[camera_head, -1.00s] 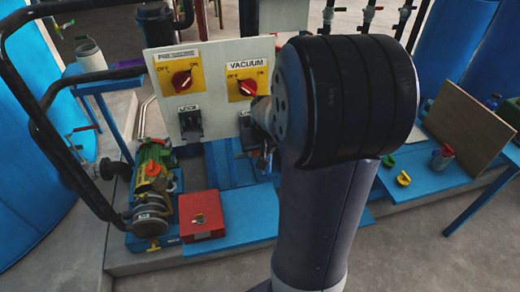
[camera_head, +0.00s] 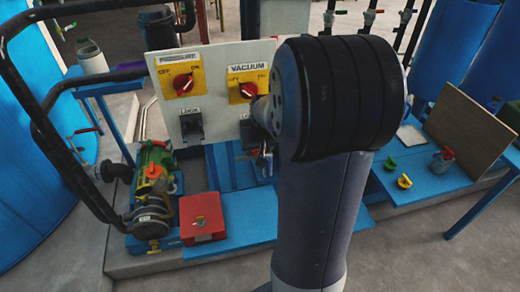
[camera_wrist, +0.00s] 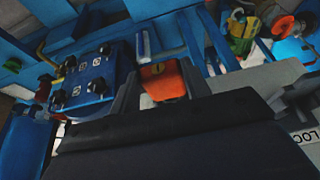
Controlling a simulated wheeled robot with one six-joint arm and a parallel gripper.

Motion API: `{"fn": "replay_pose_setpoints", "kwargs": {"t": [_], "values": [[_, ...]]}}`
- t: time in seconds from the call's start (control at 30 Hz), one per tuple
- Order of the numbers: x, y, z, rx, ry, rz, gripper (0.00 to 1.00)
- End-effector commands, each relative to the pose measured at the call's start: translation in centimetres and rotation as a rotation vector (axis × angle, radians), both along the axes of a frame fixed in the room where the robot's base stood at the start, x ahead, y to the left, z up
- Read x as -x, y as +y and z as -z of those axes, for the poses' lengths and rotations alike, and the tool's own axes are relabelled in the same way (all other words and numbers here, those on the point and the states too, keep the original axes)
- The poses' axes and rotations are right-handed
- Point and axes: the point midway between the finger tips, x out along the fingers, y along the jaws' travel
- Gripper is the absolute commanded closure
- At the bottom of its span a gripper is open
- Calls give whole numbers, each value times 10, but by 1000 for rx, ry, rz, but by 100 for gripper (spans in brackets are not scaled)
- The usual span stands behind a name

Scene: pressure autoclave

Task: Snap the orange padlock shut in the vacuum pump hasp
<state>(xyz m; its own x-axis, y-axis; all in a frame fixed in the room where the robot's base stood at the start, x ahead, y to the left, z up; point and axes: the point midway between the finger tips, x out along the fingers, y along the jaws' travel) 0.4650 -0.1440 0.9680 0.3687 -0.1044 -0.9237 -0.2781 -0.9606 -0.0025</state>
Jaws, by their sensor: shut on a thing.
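The orange padlock (camera_wrist: 162,80) is between the fingers of my gripper (camera_wrist: 160,88) in the wrist view. My gripper is shut on it. A metal shackle is hard to make out at this size. In the head view my arm hides the padlock and most of my gripper. The vacuum panel (camera_head: 219,80) carries a red knob on a yellow plate (camera_head: 249,90) marked VACUUM. The hasp (camera_head: 249,132) below that knob is partly covered by my arm. I cannot tell whether the padlock touches the hasp or whether its shackle is through it.
A second knob (camera_head: 184,86) and a LOCK hasp (camera_head: 191,126) sit on the panel's left. A red box (camera_head: 202,217) and a green pump (camera_head: 154,170) stand below.

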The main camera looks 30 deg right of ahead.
Motion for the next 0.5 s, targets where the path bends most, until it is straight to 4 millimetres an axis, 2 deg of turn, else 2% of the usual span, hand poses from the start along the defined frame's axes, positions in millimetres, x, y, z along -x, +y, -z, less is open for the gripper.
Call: {"fn": "replay_pose_setpoints", "kwargs": {"t": [0.5], "values": [[-10,-3,0,0,0,0,85]]}}
